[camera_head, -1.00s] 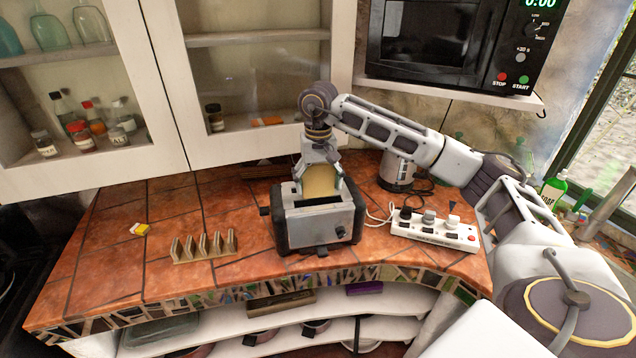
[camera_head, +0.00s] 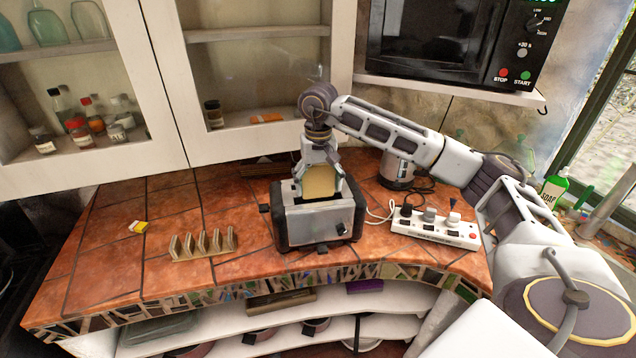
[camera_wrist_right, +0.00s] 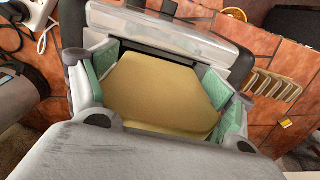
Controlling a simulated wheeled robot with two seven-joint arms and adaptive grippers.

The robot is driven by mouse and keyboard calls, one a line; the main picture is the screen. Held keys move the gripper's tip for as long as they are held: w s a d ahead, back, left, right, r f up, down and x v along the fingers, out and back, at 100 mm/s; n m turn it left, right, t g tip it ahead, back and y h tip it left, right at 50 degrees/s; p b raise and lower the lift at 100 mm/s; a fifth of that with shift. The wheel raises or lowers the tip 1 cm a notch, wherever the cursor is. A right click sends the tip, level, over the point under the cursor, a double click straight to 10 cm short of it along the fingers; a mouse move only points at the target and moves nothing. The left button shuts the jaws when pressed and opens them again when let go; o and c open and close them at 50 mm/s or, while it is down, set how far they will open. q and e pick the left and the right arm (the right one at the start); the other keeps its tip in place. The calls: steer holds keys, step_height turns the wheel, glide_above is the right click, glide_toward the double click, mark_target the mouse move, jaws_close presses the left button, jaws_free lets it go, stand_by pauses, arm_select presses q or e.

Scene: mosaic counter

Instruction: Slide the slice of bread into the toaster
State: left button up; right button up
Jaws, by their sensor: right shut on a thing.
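The slice of bread (camera_head: 319,182) is upright in my right gripper (camera_head: 319,184), which is shut on it from both sides. The toaster (camera_head: 322,222), silver and black, stands on the tiled counter directly below. The bread's lower edge is at the toaster's top slot; how far it is inside I cannot tell. In the right wrist view the bread (camera_wrist_right: 162,95) lies between the green finger pads, with the toaster (camera_wrist_right: 175,38) and its dark slot just beyond its edge. My left gripper is not in view.
A wooden toast rack (camera_head: 203,244) stands left of the toaster, with a small yellow-and-white item (camera_head: 138,227) farther left. Cabinets and a microwave (camera_head: 440,40) rise behind. The left counter is mostly clear.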

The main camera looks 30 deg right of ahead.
steer(key=shift+f+b, duration=1)
steer(key=shift+f, duration=0.5)
steer(key=o, duration=0.5)
steer(key=shift+c, duration=0.2)
stand_by(0.5)
steer(key=shift+o, duration=0.6)
steer(key=shift+s+r, duration=0.1)
steer(key=shift+r, duration=5.9)
